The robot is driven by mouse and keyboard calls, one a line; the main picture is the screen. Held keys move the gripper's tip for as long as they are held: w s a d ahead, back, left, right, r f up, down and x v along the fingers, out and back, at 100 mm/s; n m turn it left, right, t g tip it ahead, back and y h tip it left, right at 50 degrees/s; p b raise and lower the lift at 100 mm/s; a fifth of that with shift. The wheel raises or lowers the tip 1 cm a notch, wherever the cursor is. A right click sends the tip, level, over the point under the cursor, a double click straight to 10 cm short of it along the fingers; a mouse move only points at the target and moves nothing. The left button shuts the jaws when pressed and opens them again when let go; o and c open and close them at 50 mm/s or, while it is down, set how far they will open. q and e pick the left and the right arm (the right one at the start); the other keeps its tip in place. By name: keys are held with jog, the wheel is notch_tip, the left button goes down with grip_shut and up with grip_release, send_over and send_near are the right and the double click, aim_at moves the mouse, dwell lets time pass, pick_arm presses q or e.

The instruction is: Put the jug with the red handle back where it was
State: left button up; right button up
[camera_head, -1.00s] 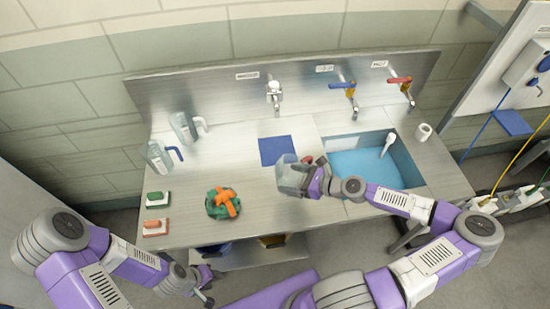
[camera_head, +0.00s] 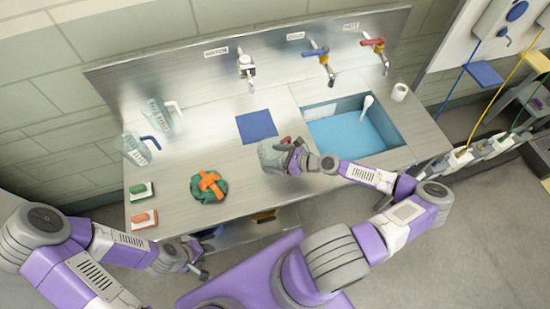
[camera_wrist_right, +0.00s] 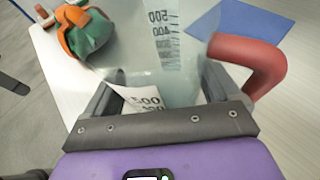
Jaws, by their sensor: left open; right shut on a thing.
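The clear jug with the red handle (camera_head: 270,154) is in my right gripper (camera_head: 287,158), near the counter's front edge, just in front of the blue mat. I cannot tell whether its base touches the counter. In the right wrist view, the jug's clear, graduated wall (camera_wrist_right: 165,50) is between the fingers of my right gripper (camera_wrist_right: 160,95). Its red handle (camera_wrist_right: 262,58) sticks out to the right. My left gripper (camera_head: 200,269) is open and empty, low in front of the counter's left part.
A blue-handled jug (camera_head: 130,148) and a white-handled jug (camera_head: 157,116) stand at the counter's left.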

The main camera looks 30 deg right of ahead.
jog(key=shift+f, duration=0.15)
jog(key=o, duration=1)
jog(key=shift+r, duration=0.25)
jog(key=v, duration=1.1)
jog(key=shift+s+d+r, duration=0.1)
jog(key=shift+s+d, duration=0.2)
